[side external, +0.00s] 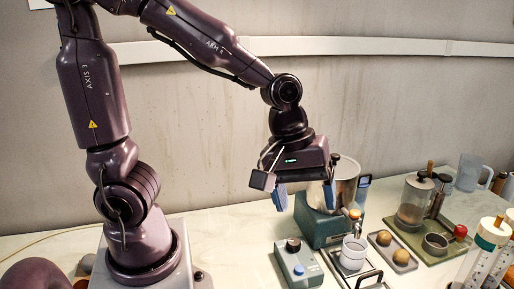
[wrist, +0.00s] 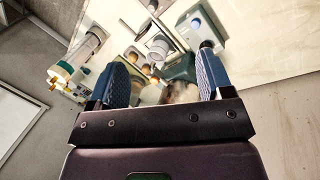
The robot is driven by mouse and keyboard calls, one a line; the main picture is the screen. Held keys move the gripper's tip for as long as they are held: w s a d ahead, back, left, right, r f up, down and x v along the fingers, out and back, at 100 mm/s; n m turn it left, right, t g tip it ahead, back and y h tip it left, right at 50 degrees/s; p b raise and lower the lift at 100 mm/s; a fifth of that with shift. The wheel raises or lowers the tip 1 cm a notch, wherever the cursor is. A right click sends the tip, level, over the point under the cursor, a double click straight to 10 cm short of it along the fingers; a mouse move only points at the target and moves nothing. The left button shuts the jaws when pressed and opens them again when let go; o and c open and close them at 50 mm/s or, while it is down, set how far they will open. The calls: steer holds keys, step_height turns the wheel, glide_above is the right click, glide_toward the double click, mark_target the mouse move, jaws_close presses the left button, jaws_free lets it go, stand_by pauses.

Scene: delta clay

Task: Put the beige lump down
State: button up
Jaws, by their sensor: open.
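Two rounded tan-beige lumps, one farther back (side external: 383,238) and one nearer (side external: 401,256), rest on a small grey tray (side external: 411,264). They also show small in the wrist view (wrist: 147,69). I cannot tell which, if either, is the task's lump. My gripper (side external: 304,197) is raised above the bench, left of the tray and in front of the metal pot. Its blue fingers are wide apart in the wrist view (wrist: 162,72), and I see nothing gripped. A blurred pale and brown patch (wrist: 183,92) shows beyond the fingers; I cannot tell what it is.
A metal pot (side external: 347,187) stands on a teal base (side external: 322,232) close by my gripper. A control box (side external: 297,264) with knobs and a grey cup (side external: 353,254) stand in front. A jar (side external: 414,200) and green tray (side external: 463,245) are to the right. The bench is clear at left.

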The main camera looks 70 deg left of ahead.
steer(key=s+a+r+m+t+y, duration=0.2)
steer(key=s+a+r+m, duration=0.3)
steer(key=m, duration=0.6)
step_height(320, 180, up, 3)
steer(key=shift+s+a+t, duration=0.2)
steer(key=shift+s+t, duration=0.4)
steer(key=shift+s, duration=0.55)
jaws_close()
